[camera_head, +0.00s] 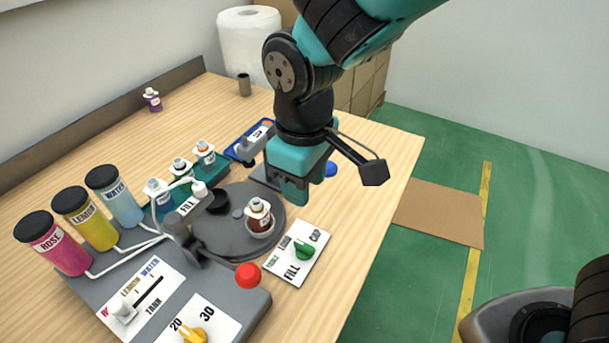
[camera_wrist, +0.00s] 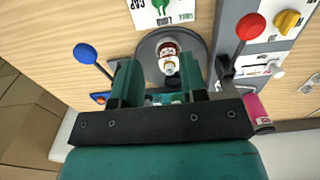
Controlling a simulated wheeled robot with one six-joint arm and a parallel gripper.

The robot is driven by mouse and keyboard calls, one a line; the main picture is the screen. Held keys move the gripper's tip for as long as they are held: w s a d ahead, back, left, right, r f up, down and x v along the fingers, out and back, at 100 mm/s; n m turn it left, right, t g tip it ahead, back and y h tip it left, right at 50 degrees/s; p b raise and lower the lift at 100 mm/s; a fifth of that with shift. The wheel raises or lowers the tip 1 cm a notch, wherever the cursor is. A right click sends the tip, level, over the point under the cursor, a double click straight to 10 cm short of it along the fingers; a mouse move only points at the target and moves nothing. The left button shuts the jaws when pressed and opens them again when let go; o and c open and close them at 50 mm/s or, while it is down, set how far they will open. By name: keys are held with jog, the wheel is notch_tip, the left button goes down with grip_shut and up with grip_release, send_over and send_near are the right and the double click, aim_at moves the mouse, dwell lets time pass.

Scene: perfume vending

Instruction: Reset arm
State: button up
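My gripper (camera_head: 292,190) hangs at the end of my bent arm in the head view, above the back right part of the machine. In the wrist view, the two teal fingers of my gripper (camera_wrist: 162,78) stand apart with nothing seen between their tips. A small bottle of dark red liquid with a white top (camera_head: 259,216) stands on the round grey turntable (camera_head: 212,238), apart from my gripper. The bottle (camera_wrist: 168,57) shows beyond the fingertips in the wrist view.
The ROSE, LEMON and WATER tanks (camera_head: 90,220) stand at the left. Several small bottles stand behind the turntable. A paper roll (camera_head: 249,45) stands at the back.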

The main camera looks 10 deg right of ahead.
jog(key=shift+r, duration=0.3)
jog(key=s+d+r+m+y, duration=0.3)
jog(key=s+d+r+y, duration=0.1)
jog(key=s+d+r, duration=0.4)
jog(key=shift+s+d, duration=1.05)
jog(key=shift+s, duration=0.2)
